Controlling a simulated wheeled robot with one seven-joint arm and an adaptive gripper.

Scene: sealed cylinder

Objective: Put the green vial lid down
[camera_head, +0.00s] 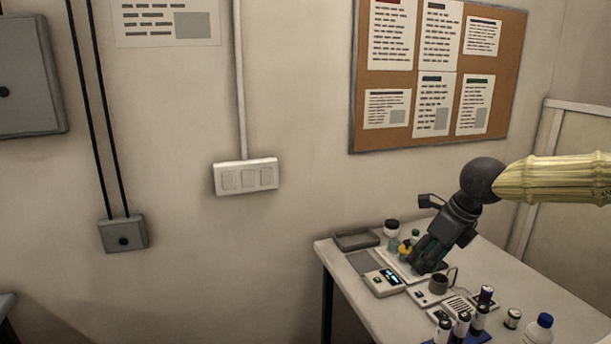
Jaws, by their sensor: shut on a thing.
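My gripper (420,267) reaches down from the right over the white table. A small green-topped vial (415,234) stands just behind and left of my gripper. I cannot tell whether my fingertips touch the surface below.
A dark-lidded jar (392,229) and a yellow item (405,249) are behind. Several black-and-white cylinders, a small can (513,318) and a blue-capped bottle (537,331) stand in front.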

